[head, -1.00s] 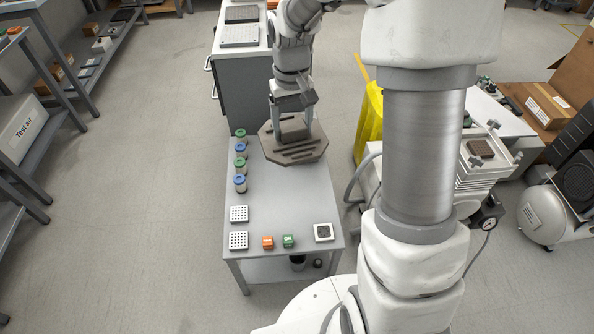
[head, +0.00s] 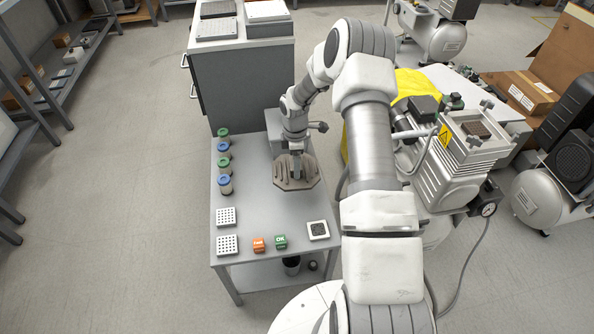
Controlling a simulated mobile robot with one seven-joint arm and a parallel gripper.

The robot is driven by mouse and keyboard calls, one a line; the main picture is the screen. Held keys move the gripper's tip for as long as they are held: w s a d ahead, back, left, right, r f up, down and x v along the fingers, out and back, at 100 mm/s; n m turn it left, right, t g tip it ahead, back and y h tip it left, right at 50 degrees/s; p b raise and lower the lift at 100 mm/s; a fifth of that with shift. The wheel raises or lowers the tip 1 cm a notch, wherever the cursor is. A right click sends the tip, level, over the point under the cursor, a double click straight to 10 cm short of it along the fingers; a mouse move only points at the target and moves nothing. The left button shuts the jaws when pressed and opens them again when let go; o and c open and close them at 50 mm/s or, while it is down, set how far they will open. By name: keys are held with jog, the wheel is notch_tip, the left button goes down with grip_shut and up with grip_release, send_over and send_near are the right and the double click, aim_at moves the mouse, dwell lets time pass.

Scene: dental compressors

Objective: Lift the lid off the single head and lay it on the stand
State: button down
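The lid (head: 290,183) is a brown-grey, eight-sided plate with raised fins. My gripper (head: 296,172) is shut on it from above, and the lid is over the far right part of the grey table. I cannot tell whether it touches the surface below. The compressor's single head (head: 490,146) is at the right, open at the top, with a brown square face showing inside. A grey block-like surface (head: 273,122) at the table's far end may be the stand; my wrist and the lid partly hide it.
The grey table (head: 262,218) carries several blue- and green-capped jars (head: 224,166) on its left. A grey cabinet (head: 245,85) is behind.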

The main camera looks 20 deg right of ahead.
jog(key=shift+w+d+f+n, duration=0.15)
jog(key=shift+f+n, duration=0.1)
jog(key=shift+f, duration=0.3)
jog(key=shift+d+f+n, duration=0.15)
jog(key=shift+f+n, duration=0.1)
jog(key=shift+f, duration=0.3)
jog(key=shift+f+b, duration=2.2)
jog(key=shift+f, duration=0.85)
jog(key=shift+f, duration=0.25)
jog(key=shift+c, duration=0.7)
grip_release()
jog(key=shift+o, duration=0.7)
jog(key=shift+f, duration=0.1)
jog(key=shift+r, duration=0.2)
jog(key=shift+r+p, duration=2.05)
jog(key=shift+r, duration=1.3)
